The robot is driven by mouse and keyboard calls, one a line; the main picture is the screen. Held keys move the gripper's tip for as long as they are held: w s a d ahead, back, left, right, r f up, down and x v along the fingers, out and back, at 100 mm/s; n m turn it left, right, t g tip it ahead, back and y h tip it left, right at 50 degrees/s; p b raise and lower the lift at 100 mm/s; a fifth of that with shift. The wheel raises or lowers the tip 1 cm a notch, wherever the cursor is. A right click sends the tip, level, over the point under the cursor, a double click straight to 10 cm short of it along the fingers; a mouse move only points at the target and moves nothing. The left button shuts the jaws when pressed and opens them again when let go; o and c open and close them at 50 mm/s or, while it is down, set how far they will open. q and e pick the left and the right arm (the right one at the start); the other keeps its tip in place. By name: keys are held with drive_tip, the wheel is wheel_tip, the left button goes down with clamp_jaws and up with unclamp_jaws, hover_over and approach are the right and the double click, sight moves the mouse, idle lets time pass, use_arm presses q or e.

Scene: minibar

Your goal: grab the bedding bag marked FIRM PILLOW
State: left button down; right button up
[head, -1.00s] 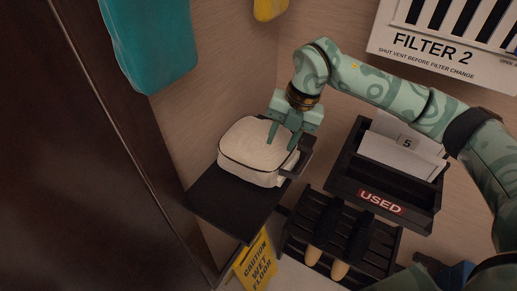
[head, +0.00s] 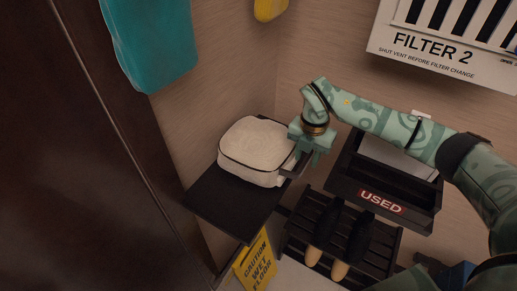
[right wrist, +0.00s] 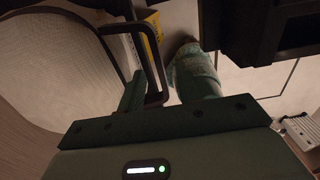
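A cream bedding bag (head: 256,146) with dark piping lies on a dark shelf (head: 225,203). No FIRM PILLOW lettering is readable on it. Its dark loop handle (head: 293,169) sticks out on the right side. My right gripper (head: 307,152) is at this handle, pointing down. In the right wrist view the handle (right wrist: 153,75) rises close in front of the gripper (right wrist: 160,90), its outer bar appearing between the two fingers. The fingers look apart, with no clear contact on the bar. The bag's mesh-like face (right wrist: 60,65) fills the left of that view. My left gripper is not in view.
A dark tray labelled USED (head: 381,202) stands to the right of the shelf, above a slatted rack (head: 290,240) holding dark, tan-ended items. A yellow wet-floor sign (head: 256,262) stands below the shelf. A dark panel (head: 70,170) fills the left.

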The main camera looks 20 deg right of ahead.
sight(306, 161)
wheel_tip(306, 161, down, 3)
drive_tip(key=shift+d+f, duration=0.1)
drive_tip(key=shift+f, duration=0.05)
clamp_jaws()
drive_tip(key=shift+r, duration=0.2)
